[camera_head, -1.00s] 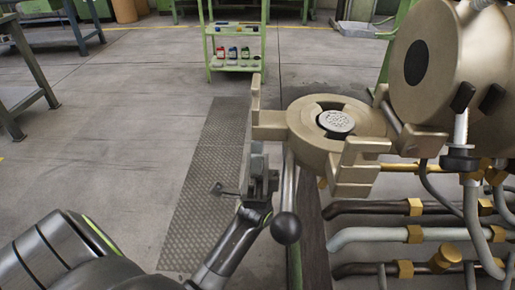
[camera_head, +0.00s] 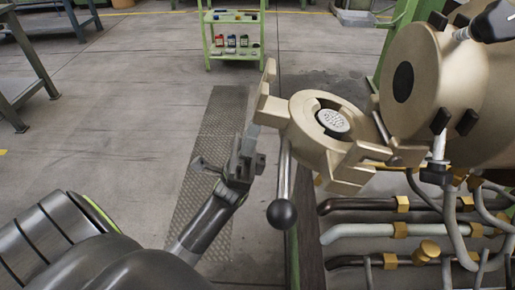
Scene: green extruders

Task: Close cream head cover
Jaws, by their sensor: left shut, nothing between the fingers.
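The cream head cover (camera_head: 300,118) is a ring-shaped part with blocky lugs and a perforated grey disc (camera_head: 333,121) in its middle. It stands swung out from the cream extruder barrel (camera_head: 415,82) at the right, and its face is tilted. My left gripper (camera_head: 250,140) is shut, with nothing seen between its fingers. Its fingertips are at the cover's left lug, close to or touching it; I cannot tell which.
A lever with a black ball (camera_head: 281,214) hangs just below the cover, right of my left gripper. Pipes with brass fittings (camera_head: 402,203) fill the lower right. A green shelf cart (camera_head: 233,44) stands at the back. The floor at left is mostly clear.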

